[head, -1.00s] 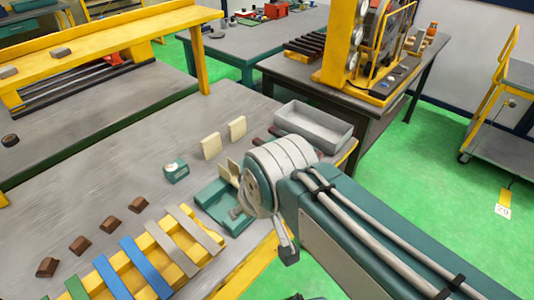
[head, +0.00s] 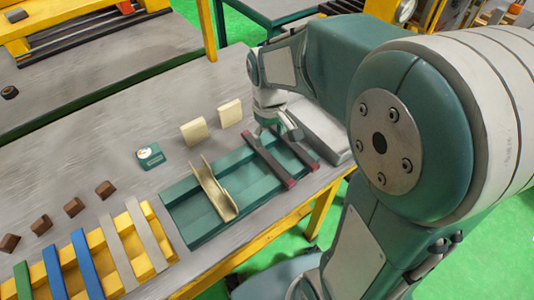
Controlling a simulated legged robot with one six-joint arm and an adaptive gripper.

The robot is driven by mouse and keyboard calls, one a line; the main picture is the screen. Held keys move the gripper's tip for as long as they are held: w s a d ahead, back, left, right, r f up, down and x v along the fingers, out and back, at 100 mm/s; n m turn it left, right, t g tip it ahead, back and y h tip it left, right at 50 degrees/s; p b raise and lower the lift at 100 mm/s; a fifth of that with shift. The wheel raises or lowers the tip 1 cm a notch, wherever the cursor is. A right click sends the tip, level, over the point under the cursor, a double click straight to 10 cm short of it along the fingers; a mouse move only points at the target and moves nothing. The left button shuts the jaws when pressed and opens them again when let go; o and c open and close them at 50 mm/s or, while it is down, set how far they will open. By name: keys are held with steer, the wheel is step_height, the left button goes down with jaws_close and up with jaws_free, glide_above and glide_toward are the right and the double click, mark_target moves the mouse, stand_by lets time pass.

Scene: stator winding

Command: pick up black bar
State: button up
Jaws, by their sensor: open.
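Two dark bars with reddish near ends lie side by side across the green tray (head: 185,205): a left bar (head: 268,160) and a right bar (head: 302,149). My gripper (head: 279,134) points down over the far part of the bars, close above them. It is open, with nothing seen between its fingers. The fingertips are small here, and whether they touch a bar cannot be told. My arm hides the area to the right and behind.
A tan channel piece (head: 214,190) stands on the tray left of the bars. Two cream blocks (head: 194,132) and a small teal gauge box (head: 150,156) stand behind it. A grey bin (head: 325,140) is close right of my gripper. A yellow rack (head: 140,235) with coloured strips is at front left.

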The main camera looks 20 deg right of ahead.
mark_target(267, 157)
step_height(267, 157, down, 3)
steer(key=shift+a+f, duration=0.1)
steer(key=shift+a, duration=0.05)
step_height(267, 157, down, 5)
steer(key=shift+w+f, duration=0.1)
steer(key=shift+c, duration=0.3)
jaws_close()
